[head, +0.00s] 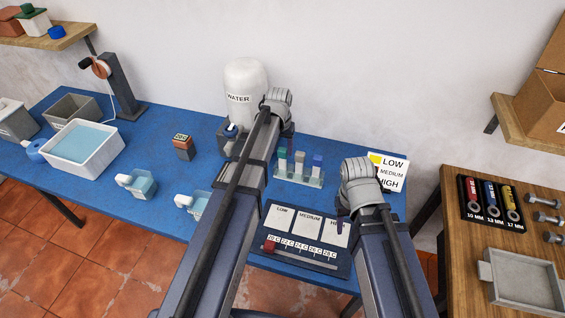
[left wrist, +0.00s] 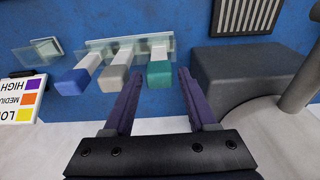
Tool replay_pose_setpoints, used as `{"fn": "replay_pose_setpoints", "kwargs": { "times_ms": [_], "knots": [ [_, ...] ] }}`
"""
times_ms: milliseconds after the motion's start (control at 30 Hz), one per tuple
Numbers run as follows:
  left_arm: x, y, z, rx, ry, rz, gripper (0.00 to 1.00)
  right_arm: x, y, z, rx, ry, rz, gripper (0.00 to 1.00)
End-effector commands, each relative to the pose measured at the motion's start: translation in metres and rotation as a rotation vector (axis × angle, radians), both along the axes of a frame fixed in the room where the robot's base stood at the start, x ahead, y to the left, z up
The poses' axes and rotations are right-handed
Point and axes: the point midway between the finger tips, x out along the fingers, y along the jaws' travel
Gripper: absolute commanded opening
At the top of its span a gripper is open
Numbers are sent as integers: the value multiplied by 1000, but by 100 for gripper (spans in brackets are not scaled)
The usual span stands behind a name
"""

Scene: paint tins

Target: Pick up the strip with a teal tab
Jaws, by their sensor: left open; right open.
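The strip with a teal tab (head: 282,154) stands at the left end of a clear rack (head: 286,177), beside a strip with a grey tab (head: 299,157) and one with a blue tab (head: 317,161). In the left wrist view the teal tab (left wrist: 160,75) lies between the two purple fingertips of my open left gripper (left wrist: 159,76); I cannot tell whether they touch it. The grey tab (left wrist: 114,80) is just outside the left finger. In the head view my left arm hides its fingers. My right gripper (head: 340,226) is mostly hidden by its arm, with a purple finger showing over the chart board.
The water tank (head: 245,82) stands close to the rack; its dark base (left wrist: 240,78) is right of my left fingers. A LOW-MEDIUM-HIGH colour card (head: 392,168) stands right of the rack. The chart board (head: 300,262) lies in front. A white water tub (head: 84,150) stands far left.

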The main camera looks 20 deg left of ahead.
Motion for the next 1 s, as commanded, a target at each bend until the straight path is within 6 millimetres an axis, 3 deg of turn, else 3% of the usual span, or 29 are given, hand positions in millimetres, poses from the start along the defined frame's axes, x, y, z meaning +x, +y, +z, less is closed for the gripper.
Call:
{"fn": "replay_pose_setpoints", "kwargs": {
  "times_ms": [400, 700, 1000],
  "knots": [
    [9, -1, -48, 0, 0, 0, 57, 0, 0, -48, 0, 0, 0, 50],
    [10, -1, -49, 0, 0, 0, 57, 0, 0, -49, 0, 0, 0, 50],
    [10, -1, -49, 0, 0, 0, 26, 0, 0, -49, 0, 0, 0, 50]
  ]
}}
